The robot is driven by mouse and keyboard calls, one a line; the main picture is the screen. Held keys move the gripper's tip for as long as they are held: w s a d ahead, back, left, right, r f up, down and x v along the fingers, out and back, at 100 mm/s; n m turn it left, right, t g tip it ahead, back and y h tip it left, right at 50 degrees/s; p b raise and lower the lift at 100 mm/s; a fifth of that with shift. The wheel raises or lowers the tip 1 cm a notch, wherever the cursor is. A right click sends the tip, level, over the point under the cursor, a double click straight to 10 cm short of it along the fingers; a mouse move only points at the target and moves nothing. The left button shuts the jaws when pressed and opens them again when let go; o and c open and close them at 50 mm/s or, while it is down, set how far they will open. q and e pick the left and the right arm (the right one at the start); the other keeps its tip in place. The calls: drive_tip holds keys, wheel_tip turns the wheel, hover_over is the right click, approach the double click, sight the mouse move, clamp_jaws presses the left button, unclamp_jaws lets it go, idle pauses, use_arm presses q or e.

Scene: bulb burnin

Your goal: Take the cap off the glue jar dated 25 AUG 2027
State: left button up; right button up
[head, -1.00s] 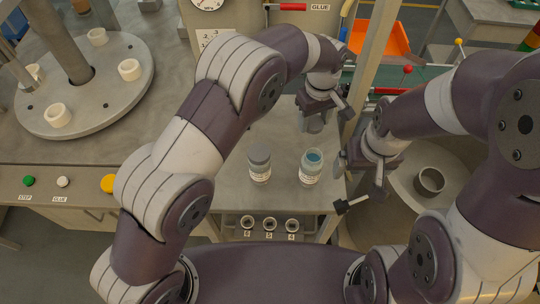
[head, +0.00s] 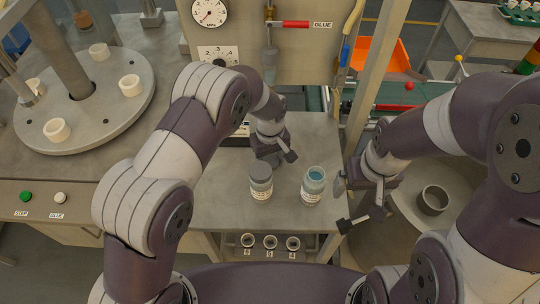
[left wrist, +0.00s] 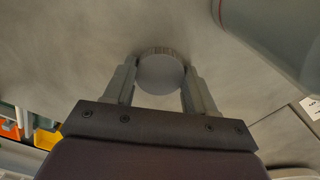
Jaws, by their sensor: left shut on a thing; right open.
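Two glass jars with white labels stand side by side on the bench. The left jar (head: 260,183) has a grey lid on. The right jar (head: 313,187) is uncapped, with blue contents showing at its mouth. The label dates are too small to read. My left gripper (head: 276,158) is just behind the left jar, shut on a round grey cap (left wrist: 160,74) with a ribbed edge, seen between the fingers in the left wrist view. In the head view the held cap is mostly hidden. My right gripper (head: 345,205) is open and empty, right of the uncapped jar.
Several small numbered holders (head: 270,242) line the bench's front edge. A grey turntable (head: 85,115) with white cups is at left. A grey ring-shaped cup (head: 432,200) sits on a round surface at right. Bare bench (head: 220,205) lies left of the jars.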

use_arm(q)
drive_tip(key=shift+f, duration=0.1)
drive_tip(key=o, duration=1.2)
drive_tip(key=shift+c, duration=0.2)
